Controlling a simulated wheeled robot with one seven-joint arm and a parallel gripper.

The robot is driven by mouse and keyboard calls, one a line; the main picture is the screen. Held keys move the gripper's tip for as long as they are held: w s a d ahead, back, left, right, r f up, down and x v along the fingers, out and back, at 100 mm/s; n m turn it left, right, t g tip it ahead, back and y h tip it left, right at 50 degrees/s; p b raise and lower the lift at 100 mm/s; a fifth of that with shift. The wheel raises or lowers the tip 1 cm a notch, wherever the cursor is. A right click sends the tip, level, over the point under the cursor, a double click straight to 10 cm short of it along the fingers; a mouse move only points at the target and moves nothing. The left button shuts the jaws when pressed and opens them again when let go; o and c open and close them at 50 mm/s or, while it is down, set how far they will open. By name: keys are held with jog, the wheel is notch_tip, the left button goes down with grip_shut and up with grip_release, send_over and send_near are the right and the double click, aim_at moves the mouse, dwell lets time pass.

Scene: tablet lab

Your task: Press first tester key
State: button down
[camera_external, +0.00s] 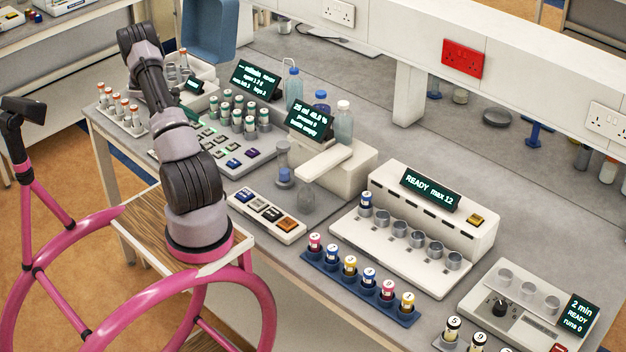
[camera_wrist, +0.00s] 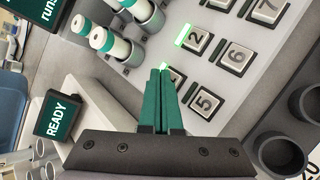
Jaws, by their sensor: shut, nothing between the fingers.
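My gripper (camera_wrist: 162,72) is shut and empty; its two green fingers lie side by side. In the outside view its green part shows (camera_external: 190,113) just past my arm, over the tester's left end. The tester (camera_external: 240,145) is a pale panel with rows of numbered grey keys. In the wrist view the first key (camera_wrist: 176,80) is mostly hidden behind the fingertips; I cannot tell whether they touch it. The key marked 2 (camera_wrist: 197,40) sits beyond it, with 5 (camera_wrist: 207,103) and 6 (camera_wrist: 237,57) to the right. Green lights glow beside key 2 and near the fingertips.
Vials with green bands (camera_wrist: 105,40) stand left of the keys in the wrist view. A dark READY display (camera_wrist: 58,117) is near the fingers' left. Empty round holders (camera_wrist: 280,152) lie at lower right. A rack of vials (camera_external: 125,118) stands left of my arm.

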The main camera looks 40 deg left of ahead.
aim_at(202, 128)
jog(key=shift+f, duration=0.15)
dwell(0.4)
jog(key=shift+f, duration=0.3)
jog(key=shift+r, duration=0.45)
jog(key=shift+r, duration=3.05)
